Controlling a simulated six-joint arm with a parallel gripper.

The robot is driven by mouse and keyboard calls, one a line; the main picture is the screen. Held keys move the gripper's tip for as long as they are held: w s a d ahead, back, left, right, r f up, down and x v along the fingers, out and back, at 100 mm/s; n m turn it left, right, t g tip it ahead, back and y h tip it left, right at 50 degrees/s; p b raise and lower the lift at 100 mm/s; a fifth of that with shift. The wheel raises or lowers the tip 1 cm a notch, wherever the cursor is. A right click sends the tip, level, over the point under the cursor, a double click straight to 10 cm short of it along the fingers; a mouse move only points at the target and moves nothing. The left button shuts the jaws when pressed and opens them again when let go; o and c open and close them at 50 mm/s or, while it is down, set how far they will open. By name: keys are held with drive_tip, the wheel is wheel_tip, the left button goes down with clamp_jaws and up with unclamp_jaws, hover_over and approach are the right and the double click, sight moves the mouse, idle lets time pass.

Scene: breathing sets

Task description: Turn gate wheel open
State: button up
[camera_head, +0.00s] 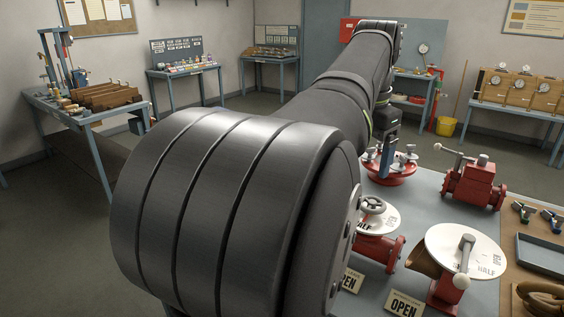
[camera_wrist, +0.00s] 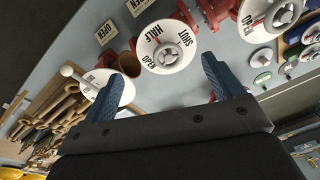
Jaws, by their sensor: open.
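The gate wheel (camera_head: 373,205) is a small grey handwheel on a white dial above a red valve body, right of my arm in the head view. In the wrist view the wheel (camera_wrist: 170,55) is at the middle of a dial marked SHUT and HALF, ahead of my fingertips. My gripper (camera_wrist: 164,78) is open and empty, its blue fingers spread to either side below the dial. It is apart from the wheel in that view, though the depth gap is hard to judge. In the head view my arm hides part of the valve and dial.
A lever valve with a white dial (camera_head: 490,250) stands right of the wheel. A red lever valve (camera_head: 475,183) and a red valve with several grey knobs (camera_head: 402,165) stand behind. OPEN plates (camera_head: 404,303) lie in front.

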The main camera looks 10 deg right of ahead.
wheel_tip(320, 180, up, 3)
drive_tip(key=m, duration=0.2)
hover_over(373, 202)
drive_tip(key=g, duration=0.1)
drive_tip(key=shift+m+y, duration=0.3)
wheel_tip(373, 202, down, 18)
drive_tip(key=shift+r, duration=0.25)
drive_tip(key=shift+c, duration=0.3)
drive_tip(key=c, duration=0.9)
